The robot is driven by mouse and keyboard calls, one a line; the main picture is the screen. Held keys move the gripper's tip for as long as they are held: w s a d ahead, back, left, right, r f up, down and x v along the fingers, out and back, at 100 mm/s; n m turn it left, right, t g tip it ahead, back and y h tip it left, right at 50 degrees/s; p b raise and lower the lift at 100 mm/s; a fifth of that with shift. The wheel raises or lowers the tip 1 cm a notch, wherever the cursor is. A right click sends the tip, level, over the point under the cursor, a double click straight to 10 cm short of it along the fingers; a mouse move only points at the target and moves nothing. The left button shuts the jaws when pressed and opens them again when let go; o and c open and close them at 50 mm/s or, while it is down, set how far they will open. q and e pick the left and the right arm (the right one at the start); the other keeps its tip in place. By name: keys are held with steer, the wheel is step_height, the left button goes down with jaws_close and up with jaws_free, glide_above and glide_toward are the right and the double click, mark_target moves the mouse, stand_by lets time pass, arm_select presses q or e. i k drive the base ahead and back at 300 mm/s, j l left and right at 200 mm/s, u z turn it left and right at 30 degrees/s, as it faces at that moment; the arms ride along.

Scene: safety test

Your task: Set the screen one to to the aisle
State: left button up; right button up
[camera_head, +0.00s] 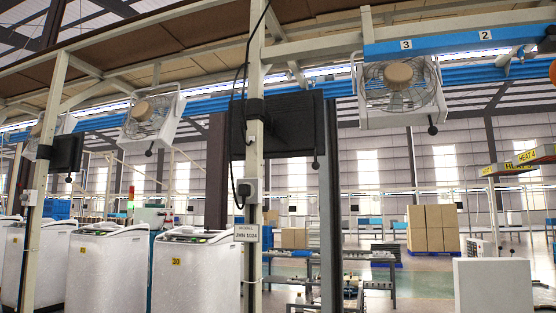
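A large black screen (290,124) hangs on a cream post (253,150) near the middle, seen from behind or at a steep angle, with no lit display showing. A smaller black screen (67,152) hangs farther left on another post (41,150). No number shows on either, so I cannot tell which is screen one. The aisle floor (425,272) shows at the lower right, beyond the posts. Neither of my grippers is in view.
White machines (108,268) stand in a row at the lower left. Fans (398,88) hang overhead. A white box (493,286) stands at the lower right. Stacked cartons (432,228) sit on a pallet farther back. A dark column (330,210) stands behind the large screen.

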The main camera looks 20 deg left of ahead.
mark_target(294, 126)
steer(key=i+l+u, duration=0.25)
steer(key=i+l, duration=0.4)
steer(key=i+l+u, duration=0.2)
steer(key=i+l, duration=0.6)
